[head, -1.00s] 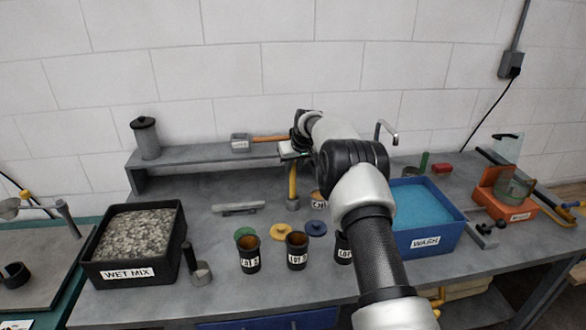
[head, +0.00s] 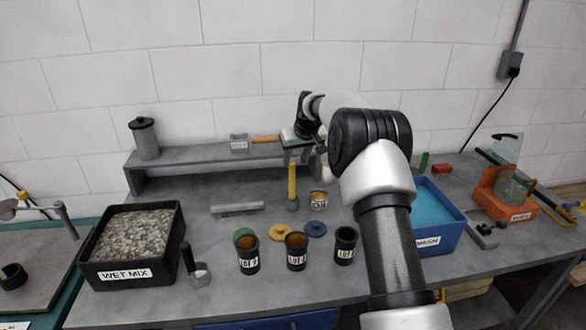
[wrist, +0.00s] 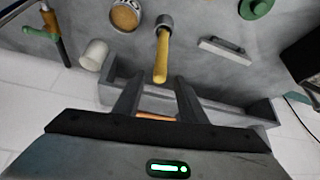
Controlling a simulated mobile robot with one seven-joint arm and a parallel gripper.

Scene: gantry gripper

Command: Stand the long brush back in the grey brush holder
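The orange handle, apparently of the long brush (head: 265,139), lies flat along the back shelf. Its left end is at a small grey labelled box (head: 239,146), likely the brush holder; the label is unreadable, and I cannot tell whether the brush touches the box. My gripper (head: 296,155) is at the shelf near the handle's right end, partly hidden by my arm. In the wrist view my gripper (wrist: 157,98) has its fingers apart. A strip of the orange handle (wrist: 155,117) shows between them, not clasped. The brush's bristles are not clearly visible.
A yellow-handled tool (head: 292,180) stands upright just before the shelf. A grey lidded can (head: 146,140) stands on the shelf's left end. Several labelled cups, a wet mix tray (head: 175,270) and a blue wash tub (head: 450,240) stand on the bench.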

